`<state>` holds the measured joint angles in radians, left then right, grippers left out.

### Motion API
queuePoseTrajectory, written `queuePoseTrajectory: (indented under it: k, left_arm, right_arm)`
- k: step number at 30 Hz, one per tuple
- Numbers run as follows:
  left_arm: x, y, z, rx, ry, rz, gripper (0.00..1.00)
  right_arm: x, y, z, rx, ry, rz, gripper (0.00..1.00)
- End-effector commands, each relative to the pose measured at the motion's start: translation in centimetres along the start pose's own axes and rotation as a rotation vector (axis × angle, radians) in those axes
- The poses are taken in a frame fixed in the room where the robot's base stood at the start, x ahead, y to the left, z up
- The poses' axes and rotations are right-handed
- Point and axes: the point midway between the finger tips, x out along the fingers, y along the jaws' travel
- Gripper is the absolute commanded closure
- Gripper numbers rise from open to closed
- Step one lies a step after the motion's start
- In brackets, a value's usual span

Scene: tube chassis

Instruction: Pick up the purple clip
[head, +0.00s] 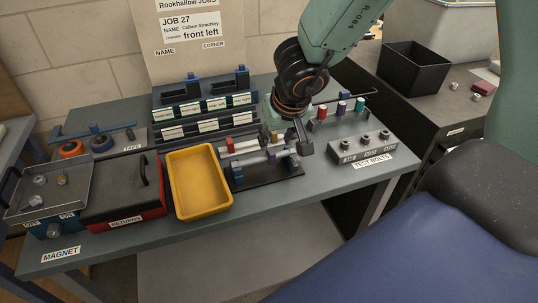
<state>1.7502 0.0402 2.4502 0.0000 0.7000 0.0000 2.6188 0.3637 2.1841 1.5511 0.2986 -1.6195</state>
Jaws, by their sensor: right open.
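The tube chassis (265,170) lies on the bench in the middle, with pale tubes and small coloured clips on a dark base. A small purple piece (341,108) stands upright between a red piece (322,113) and a teal piece (360,104) on the grey stand at the right. I cannot tell for sure that it is the purple clip. My right gripper (304,146) is open, pointing down over the right end of the chassis, left of the purple piece. It hides part of the chassis. My left gripper is not in view.
A yellow tray (221,205) sits left of the chassis. A red returns box (126,213) and a magnet tray (45,222) stand further left. A labelled rack (206,118) is behind. The test bolts block (362,150) is at the right. A black bin (414,85) stands on the side bench.

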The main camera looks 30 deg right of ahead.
Motion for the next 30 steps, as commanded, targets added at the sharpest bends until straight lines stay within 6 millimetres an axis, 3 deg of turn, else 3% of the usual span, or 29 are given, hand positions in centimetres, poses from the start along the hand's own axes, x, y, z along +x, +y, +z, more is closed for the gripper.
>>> queuePoseTrajectory:
  k: [15,26,30]
  left_arm:
    - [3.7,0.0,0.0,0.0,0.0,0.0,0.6]
    - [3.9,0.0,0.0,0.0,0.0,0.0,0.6]
    - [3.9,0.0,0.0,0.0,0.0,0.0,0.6]
  right_arm:
    - [6.3,-0.3,-0.9,0.001,0.0,-0.001,0.56]
    - [6.7,-0.3,-1.0,0.002,0.001,-0.001,0.56]
    - [6.7,-0.3,-1.0,0.002,0.001,-0.001,0.66]
